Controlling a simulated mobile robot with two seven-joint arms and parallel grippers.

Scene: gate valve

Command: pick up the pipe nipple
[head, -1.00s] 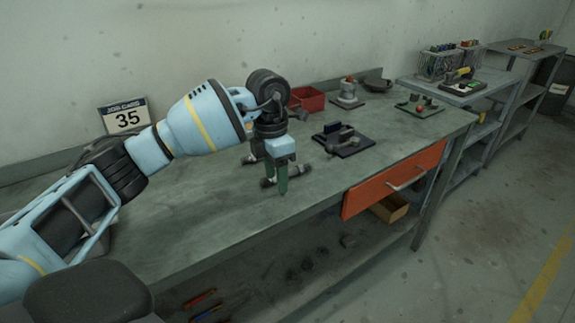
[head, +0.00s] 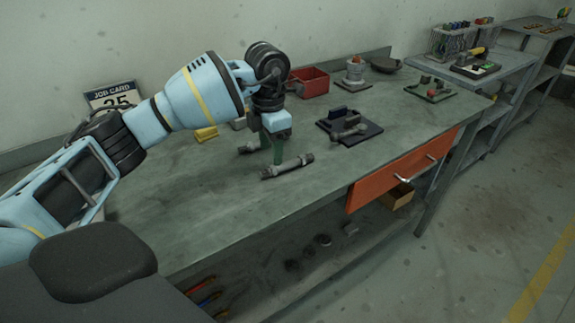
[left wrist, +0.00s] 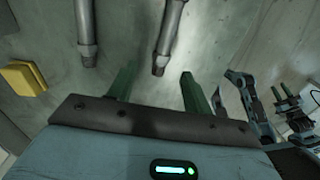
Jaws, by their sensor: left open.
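A grey pipe nipple (head: 290,166) with darker threaded ends lies on the workbench. A second grey pipe piece (head: 248,149) lies behind it, partly hidden by my left gripper. My left gripper (head: 272,155) points down, open and empty, over the front pipe's rear side. In the left wrist view the front pipe (left wrist: 170,35) ends just beyond the gap between my two green fingers (left wrist: 158,88), apart from them. The other pipe (left wrist: 88,28) lies to the left. What seems to be my right gripper (left wrist: 282,98) shows small at the right edge; its jaws are unclear.
A yellow block (head: 206,134) lies behind the pipes. A dark fixture (head: 350,127) stands to the right, with a red bin (head: 310,82) behind. A job card (head: 110,96) stands at the wall. An orange drawer (head: 400,172) is below the bench's front edge. The front left benchtop is clear.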

